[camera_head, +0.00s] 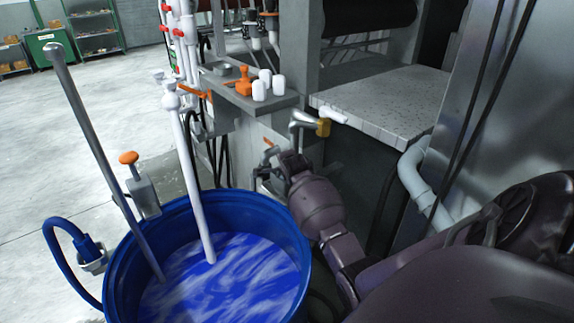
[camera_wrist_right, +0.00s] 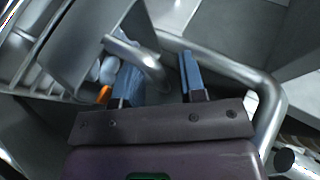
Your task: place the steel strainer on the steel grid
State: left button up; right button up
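I cannot make out the steel strainer for sure in either view. A flat speckled grey surface (camera_head: 385,105), possibly the steel grid, lies on the machine at upper right in the head view; its texture is too fine to tell. My right gripper (camera_head: 265,170) is beside the blue barrel's far right rim, low in front of the machine. In the right wrist view its two blue-grey fingers (camera_wrist_right: 159,65) are apart. A bent steel tube (camera_wrist_right: 140,57) shows between and beyond them; I cannot tell whether they touch it. My left gripper is not in view.
A blue barrel (camera_head: 290,235) holds blue-white liquid, with a white pipe (camera_head: 195,180) and a grey rod (camera_head: 100,150) standing in it. White bottles (camera_head: 260,88) stand on a ledge. Open floor lies left.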

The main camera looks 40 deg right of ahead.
jog(key=shift+s+a+r, duration=0.15)
jog(key=shift+r, duration=0.1)
pick_arm(q)
jog(key=p, duration=0.1)
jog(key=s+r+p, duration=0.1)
jog(key=p, duration=0.1)
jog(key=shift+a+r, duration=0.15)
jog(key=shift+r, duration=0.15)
pick_arm(e)
jog(key=v, duration=1.1)
jog(key=shift+s, duration=0.2)
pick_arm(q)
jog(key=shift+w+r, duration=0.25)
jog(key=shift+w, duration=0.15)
pick_arm(e)
jog(key=shift+a, duration=0.1)
